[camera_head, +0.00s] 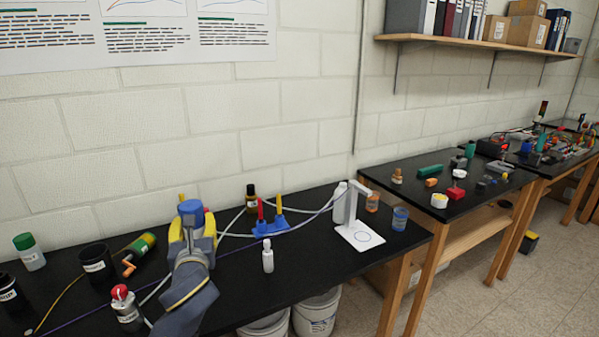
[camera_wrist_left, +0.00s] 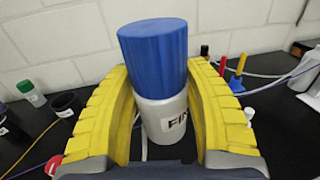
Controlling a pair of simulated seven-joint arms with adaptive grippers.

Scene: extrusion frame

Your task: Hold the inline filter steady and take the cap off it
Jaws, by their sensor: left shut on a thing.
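The inline filter (camera_wrist_left: 165,122) is a white cylinder with black lettering, partly hidden, that seems to begin "FI". Its ribbed blue cap (camera_wrist_left: 155,55) sits on top of the white body. In the head view the blue cap (camera_head: 191,207) shows above my gripper, and the body is mostly hidden. My left gripper (camera_head: 193,226) is shut on the filter, with one yellow finger on each side of it in the left wrist view (camera_wrist_left: 158,85). The filter stands upright in the wrist view. My right gripper is not in view.
A small white bottle (camera_head: 268,259) stands right of my left gripper. Behind it are a blue rack (camera_head: 270,229) with red and yellow pieces and a brown bottle (camera_head: 251,197). A white stand (camera_head: 361,236) is further right. Dark cups (camera_head: 96,262) and a red-topped container (camera_head: 127,312) are left.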

